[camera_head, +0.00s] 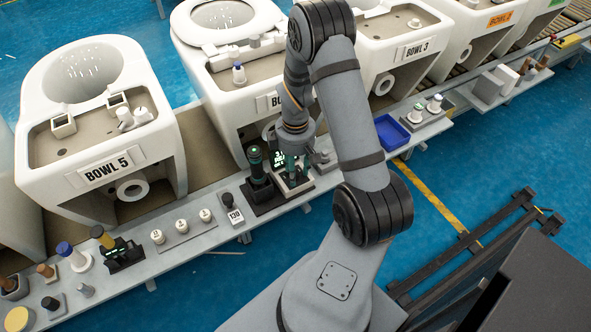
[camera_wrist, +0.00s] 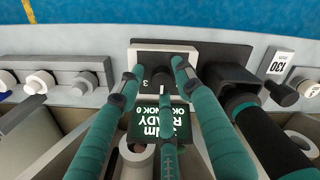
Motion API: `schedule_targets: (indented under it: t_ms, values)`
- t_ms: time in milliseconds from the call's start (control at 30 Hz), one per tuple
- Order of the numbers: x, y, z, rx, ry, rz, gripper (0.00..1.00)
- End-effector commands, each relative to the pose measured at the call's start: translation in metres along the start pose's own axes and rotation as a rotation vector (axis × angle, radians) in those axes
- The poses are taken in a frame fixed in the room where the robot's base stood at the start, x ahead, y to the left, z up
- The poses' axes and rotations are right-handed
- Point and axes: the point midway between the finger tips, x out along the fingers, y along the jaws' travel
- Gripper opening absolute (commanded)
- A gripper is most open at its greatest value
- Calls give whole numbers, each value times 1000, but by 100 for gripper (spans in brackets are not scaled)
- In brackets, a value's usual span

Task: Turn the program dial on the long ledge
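My gripper (camera_head: 291,178) is low over the long ledge (camera_head: 215,190), at a white-framed dark unit (camera_head: 303,188) in front of the middle bowl. In the wrist view my teal fingers (camera_wrist: 157,82) are spread apart over the same unit (camera_wrist: 197,57), with a third finger below. Between the fingertips a dark face with a pale "3" shows. The program dial itself is not clearly visible; the fingers cover much of the unit, and I cannot tell whether they touch it. A green-lit display (camera_wrist: 150,126) reading "READY" shows behind the fingers.
A teal-handled black tool (camera_head: 256,166) stands in a dark holder close beside my gripper. A small "130" unit (camera_head: 233,216) and several white knobs (camera_head: 181,227) lie further left. Bowls (camera_head: 100,120) line the back.

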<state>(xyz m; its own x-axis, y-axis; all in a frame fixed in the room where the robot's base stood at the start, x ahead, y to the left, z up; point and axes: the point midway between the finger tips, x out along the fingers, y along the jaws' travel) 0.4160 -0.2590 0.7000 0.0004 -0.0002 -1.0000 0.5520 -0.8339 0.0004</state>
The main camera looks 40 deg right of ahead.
Motion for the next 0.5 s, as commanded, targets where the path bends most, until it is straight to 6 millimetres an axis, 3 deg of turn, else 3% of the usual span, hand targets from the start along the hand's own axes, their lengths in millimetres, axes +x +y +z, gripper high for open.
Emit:
schedule_targets:
  t_ms: [500]
  values:
    - [0,-1,1,2,-2,-3,3]
